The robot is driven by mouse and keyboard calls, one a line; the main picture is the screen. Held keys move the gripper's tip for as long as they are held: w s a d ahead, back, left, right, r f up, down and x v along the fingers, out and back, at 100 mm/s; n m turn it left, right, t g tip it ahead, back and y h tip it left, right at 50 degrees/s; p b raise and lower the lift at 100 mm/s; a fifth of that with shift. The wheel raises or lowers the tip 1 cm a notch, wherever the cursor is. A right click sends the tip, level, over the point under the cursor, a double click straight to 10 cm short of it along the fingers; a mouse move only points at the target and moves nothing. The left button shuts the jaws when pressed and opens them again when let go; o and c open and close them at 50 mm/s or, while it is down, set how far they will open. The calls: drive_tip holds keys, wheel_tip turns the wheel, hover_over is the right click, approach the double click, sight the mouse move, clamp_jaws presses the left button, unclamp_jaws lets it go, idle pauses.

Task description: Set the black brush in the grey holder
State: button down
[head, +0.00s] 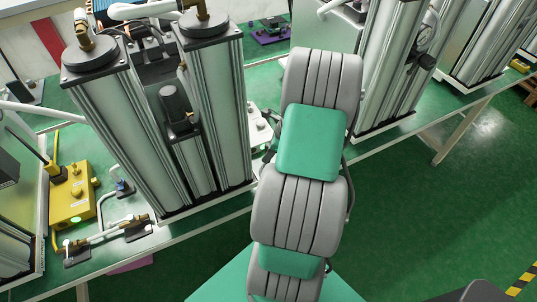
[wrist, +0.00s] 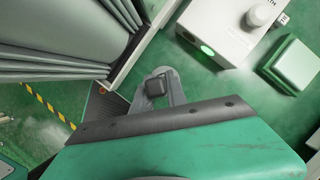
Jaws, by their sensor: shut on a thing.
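My gripper (wrist: 160,88) shows in the wrist view as a grey finger part just beyond the dark edge of my green wrist cover. It is shut on a small black piece, which appears to be part of the black brush (wrist: 155,88). Most of the brush is hidden, so its tilt cannot be told. In the head view my grey and green arm reaches up through the middle and hides most of the gripper. I cannot make out the grey holder for certain in either view.
Tall metal columns (head: 215,90) stand left of my arm, and more columns (head: 390,75) stand to its right. A yellow box (head: 72,195) sits at the left. In the wrist view, a white box (wrist: 228,25) with a lit green button is near a pale green block (wrist: 292,65).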

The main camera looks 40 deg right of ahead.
drive_tip(key=shift+f, duration=0.8)
drive_tip(key=c, duration=1.3)
unclamp_jaws()
drive_tip(key=shift+s+d+r, duration=0.1)
drive_tip(key=shift+d+r, duration=0.1)
drive_tip(key=shift+r, duration=0.4)
drive_tip(key=b+v, duration=0.1)
drive_tip(key=v, duration=1)
drive_tip(key=shift+a+r, duration=0.1)
drive_tip(key=shift+n, duration=0.3)
